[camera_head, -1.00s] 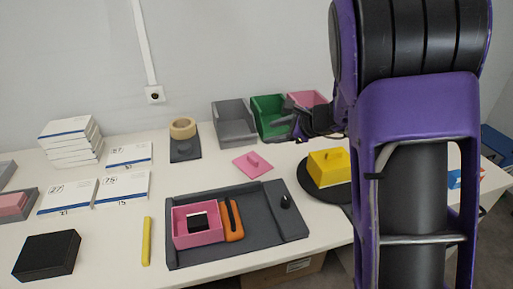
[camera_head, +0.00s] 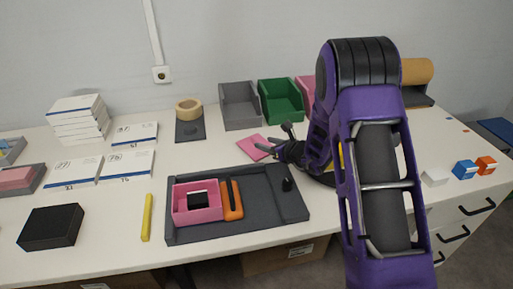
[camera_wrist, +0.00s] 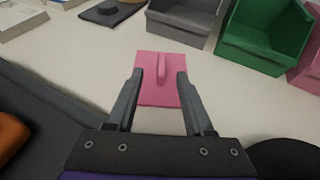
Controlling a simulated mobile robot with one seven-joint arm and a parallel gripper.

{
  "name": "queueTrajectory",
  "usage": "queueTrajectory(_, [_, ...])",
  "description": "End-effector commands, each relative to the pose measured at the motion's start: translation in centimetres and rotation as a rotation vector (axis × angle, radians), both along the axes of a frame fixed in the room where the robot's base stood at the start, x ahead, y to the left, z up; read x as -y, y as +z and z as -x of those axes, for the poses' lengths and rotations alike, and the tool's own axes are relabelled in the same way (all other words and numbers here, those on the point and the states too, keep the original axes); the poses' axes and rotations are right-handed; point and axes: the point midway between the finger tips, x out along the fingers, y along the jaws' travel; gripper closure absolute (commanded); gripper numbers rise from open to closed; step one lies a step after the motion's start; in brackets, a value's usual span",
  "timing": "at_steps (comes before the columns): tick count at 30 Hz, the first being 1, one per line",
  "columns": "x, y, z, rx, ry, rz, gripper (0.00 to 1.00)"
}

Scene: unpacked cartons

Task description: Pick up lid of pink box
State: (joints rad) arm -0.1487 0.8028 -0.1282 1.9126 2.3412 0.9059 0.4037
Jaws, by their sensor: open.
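The pink lid (camera_head: 254,147) is a flat square plate with a raised bar handle, lying on the white table behind the dark tray. In the wrist view the pink lid (camera_wrist: 158,92) lies ahead, with its handle upright in the middle. My gripper (camera_head: 271,145) is at the lid's right side in the head view. In the wrist view my gripper (camera_wrist: 159,73) is open and empty, its fingers on either side of the lid's near part. Whether they touch it I cannot tell. The pink box (camera_head: 197,203) stands open in the tray with a black-and-white item inside.
The dark tray (camera_head: 292,228) also holds an orange-handled tool (camera_head: 232,200) and a black knob. Grey (camera_head: 239,105) and green (camera_head: 281,101) bins stand behind the lid. A tape roll (camera_head: 188,108) stands back left. A yellow bar (camera_head: 147,217) lies left of the tray.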

Motion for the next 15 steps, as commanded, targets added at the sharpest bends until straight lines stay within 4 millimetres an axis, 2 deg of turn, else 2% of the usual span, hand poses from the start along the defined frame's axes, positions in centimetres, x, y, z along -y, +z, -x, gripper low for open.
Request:
queueTrajectory(3, [-0.9, -0.6, -1.1, 0.0, 0.001, 0.0, 0.47])
queueTrajectory(8, [-1.3, -1.0, -1.7, 0.0, 0.001, 0.001, 0.47])
queueTrajectory(15, [-3.1, -2.5, -4.3, 0.002, 0.002, 0.001, 0.47])
